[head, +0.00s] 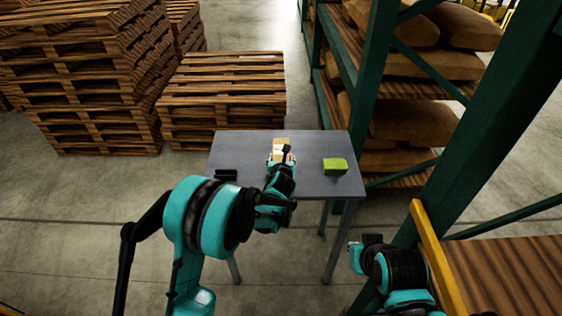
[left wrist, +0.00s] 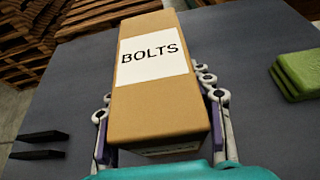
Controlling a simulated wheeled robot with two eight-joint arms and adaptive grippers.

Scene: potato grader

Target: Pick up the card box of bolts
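The card box of bolts (head: 281,145) is a brown carton at the middle of the grey table. In the left wrist view the box (left wrist: 160,100) has a white label reading BOLTS on its upper face. My left gripper (head: 281,158) is at the near end of the box. Its two fingers, with purple pads, lie along both sides of the box and appear to press on it. Whether the box is off the table cannot be told. My right gripper (head: 356,257) is low on the right, away from the table, and its fingers are not clear.
The grey table (head: 240,146) also holds a green stack of cloths or pads (head: 335,166) right of the box and a black two-bar object (head: 226,174) on the left. Wooden pallets (head: 222,95) stand behind. A green rack (head: 374,70) with sacks stands close on the right.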

